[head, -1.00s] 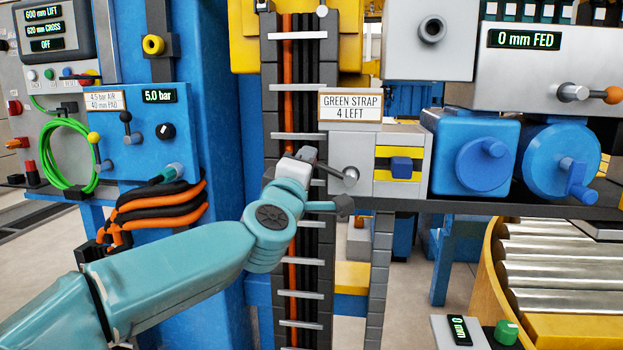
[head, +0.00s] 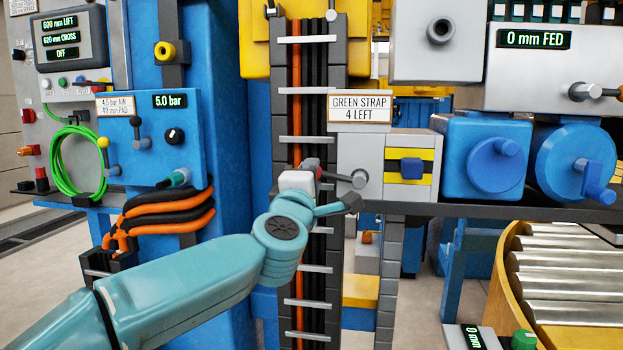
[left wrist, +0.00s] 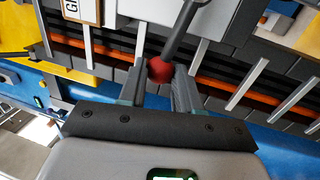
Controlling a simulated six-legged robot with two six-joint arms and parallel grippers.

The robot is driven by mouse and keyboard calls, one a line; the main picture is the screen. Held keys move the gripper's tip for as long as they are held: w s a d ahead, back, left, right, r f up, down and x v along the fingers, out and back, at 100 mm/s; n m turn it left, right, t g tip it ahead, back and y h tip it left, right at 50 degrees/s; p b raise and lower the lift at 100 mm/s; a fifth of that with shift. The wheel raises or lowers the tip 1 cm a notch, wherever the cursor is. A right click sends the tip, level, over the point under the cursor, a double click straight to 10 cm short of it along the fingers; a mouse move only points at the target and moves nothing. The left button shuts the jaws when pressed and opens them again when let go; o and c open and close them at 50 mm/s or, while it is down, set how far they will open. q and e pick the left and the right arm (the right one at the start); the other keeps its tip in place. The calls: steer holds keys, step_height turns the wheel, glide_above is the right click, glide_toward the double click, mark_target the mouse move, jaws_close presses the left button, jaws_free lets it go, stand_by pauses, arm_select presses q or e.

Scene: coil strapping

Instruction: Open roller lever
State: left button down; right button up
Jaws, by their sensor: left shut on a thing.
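The lever is a dark rod with a red ball knob (left wrist: 160,70). In the head view its rod (head: 340,177) sticks out leftward from the grey box under the "GREEN STRAP 4 LEFT" sign. My left gripper (head: 314,167) is at the knob end of the rod, its fingers partly hidden by its own housing. In the left wrist view the left gripper (left wrist: 160,82) has one finger on each side of the red knob and is shut on it. My right gripper is not in view.
The sign (head: 360,106) stands above the grey box. A yellow-striped block with a blue knob (head: 411,168) and blue crank housings (head: 486,160) are to the right. A dark vertical track with orange strips (head: 297,80) stands behind the gripper. Hoses (head: 165,210) hang at left.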

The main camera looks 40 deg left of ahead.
arm_select(q)
steer(key=c, duration=1)
jaws_free()
steer(key=shift+f, duration=0.15)
steer(key=shift+o, duration=1.1)
steer(key=shift+s, duration=0.15)
steer(key=v, duration=1.6)
steer(key=shift+p, duration=0.4)
steer(key=shift+f, duration=0.1)
